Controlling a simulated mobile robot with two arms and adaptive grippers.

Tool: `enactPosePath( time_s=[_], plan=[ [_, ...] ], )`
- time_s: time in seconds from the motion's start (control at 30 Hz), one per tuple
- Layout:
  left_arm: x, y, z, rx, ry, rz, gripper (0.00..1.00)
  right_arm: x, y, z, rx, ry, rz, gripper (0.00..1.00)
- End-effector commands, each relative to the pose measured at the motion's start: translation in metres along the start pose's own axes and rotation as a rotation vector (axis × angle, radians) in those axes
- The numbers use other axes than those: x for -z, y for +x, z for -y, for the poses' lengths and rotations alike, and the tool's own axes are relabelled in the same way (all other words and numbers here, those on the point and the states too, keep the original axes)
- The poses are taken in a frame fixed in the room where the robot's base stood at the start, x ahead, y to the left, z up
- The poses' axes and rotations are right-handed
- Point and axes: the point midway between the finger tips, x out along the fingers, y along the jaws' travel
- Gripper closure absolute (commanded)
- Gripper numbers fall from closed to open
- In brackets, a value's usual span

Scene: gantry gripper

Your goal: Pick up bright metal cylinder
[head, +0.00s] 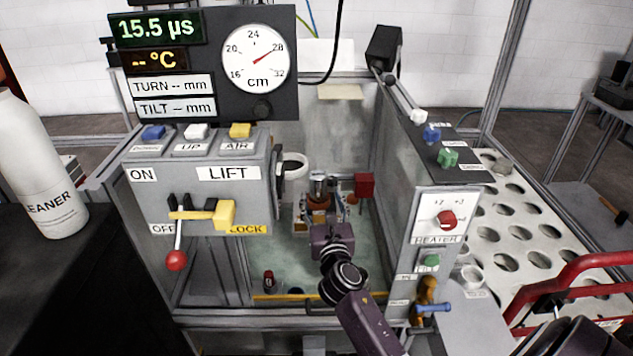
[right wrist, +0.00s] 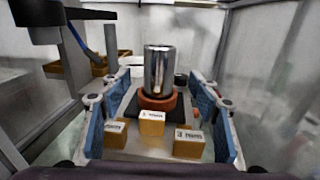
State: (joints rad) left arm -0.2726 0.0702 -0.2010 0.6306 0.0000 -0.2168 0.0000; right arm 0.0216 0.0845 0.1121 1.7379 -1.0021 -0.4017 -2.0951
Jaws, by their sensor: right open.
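The bright metal cylinder (right wrist: 160,68) stands upright on an orange-brown ring in the right wrist view. In the head view its top (head: 318,182) shows inside the enclosure, partly hidden low down. My right gripper (head: 322,212) reaches in from the front and points at the cylinder. In the right wrist view its two blue-padded fingers lie wide apart to the left and right, with the cylinder between and beyond them. It is open and holds nothing. I cannot tell the exact distance from the fingertips to the cylinder. My left gripper is not in view.
Gold labelled blocks (right wrist: 152,123) sit before the cylinder, between the fingers. The lift panel (head: 200,190) stands left and the heater panel (head: 440,225) right, leaving a narrow opening. A red block (head: 364,184) is right of the cylinder. A white holed tray (head: 540,232) lies outside, right.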

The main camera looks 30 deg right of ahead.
Motion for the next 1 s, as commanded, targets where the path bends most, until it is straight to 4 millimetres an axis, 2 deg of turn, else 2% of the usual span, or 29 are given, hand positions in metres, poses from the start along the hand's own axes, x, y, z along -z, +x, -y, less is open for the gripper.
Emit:
enactPosePath(
  time_s=[0.23, 0.37, 0.57, 0.7, 0.83, 0.87, 1.0],
  plan=[
    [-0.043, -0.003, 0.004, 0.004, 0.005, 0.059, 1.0, -0.001, 0.028, -0.001, 0.001, 0.001, 0.0, 0.44],
    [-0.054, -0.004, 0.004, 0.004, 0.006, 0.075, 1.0, 0.0, 0.047, -0.001, 0.001, 0.005, 0.0, 0.44],
    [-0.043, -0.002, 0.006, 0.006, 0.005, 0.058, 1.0, 0.0, 0.07, -0.001, 0.001, 0.004, -0.001, 0.44],
    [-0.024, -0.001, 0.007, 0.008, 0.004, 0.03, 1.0, 0.001, 0.074, -0.001, 0.001, 0.003, -0.002, 0.44],
    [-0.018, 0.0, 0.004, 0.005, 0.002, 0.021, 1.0, 0.001, 0.073, -0.001, 0.001, 0.003, -0.002, 0.44],
    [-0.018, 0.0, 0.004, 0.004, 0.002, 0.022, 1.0, 0.001, 0.073, -0.001, 0.001, 0.003, -0.002, 0.45],
    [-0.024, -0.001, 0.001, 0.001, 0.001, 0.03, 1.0, 0.001, 0.073, -0.001, 0.001, 0.003, -0.002, 0.6]
  ],
)
